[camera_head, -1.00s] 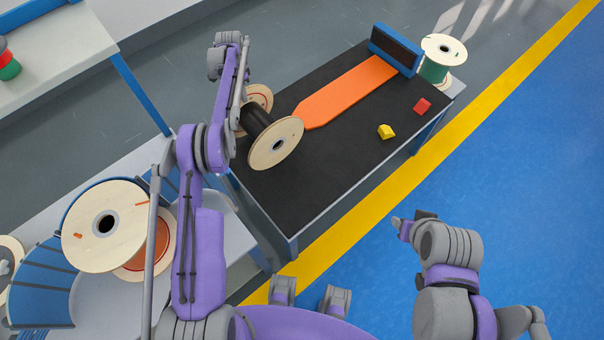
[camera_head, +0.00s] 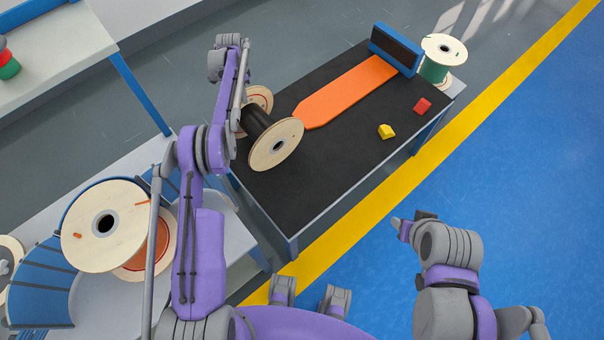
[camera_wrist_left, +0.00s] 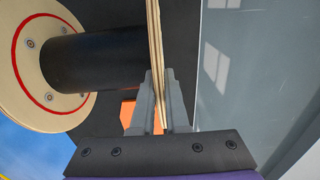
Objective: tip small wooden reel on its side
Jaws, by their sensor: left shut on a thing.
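The small wooden reel, wound with black cable (camera_head: 256,121), is at the left part of the black table top. It is tilted over, with its pale near flange (camera_head: 290,137) facing the front right and the other flange (camera_head: 262,97) partly hidden behind my left arm. In the left wrist view one flange (camera_wrist_left: 33,62) with a red ring faces the camera at the left. My left gripper (camera_wrist_left: 158,85) is shut on the edge of the other flange (camera_wrist_left: 155,30), seen edge-on. In the head view its fingers are hidden by the arm. My right gripper (camera_head: 402,227) is over the blue floor, away from the reel.
An orange strip (camera_head: 345,93) runs to a blue-framed block (camera_head: 395,49) on the table. A yellow block (camera_head: 386,131) and a red block (camera_head: 422,106) lie at the right. A green reel (camera_head: 433,70) stands beyond. A large reel (camera_head: 85,225) is at lower left.

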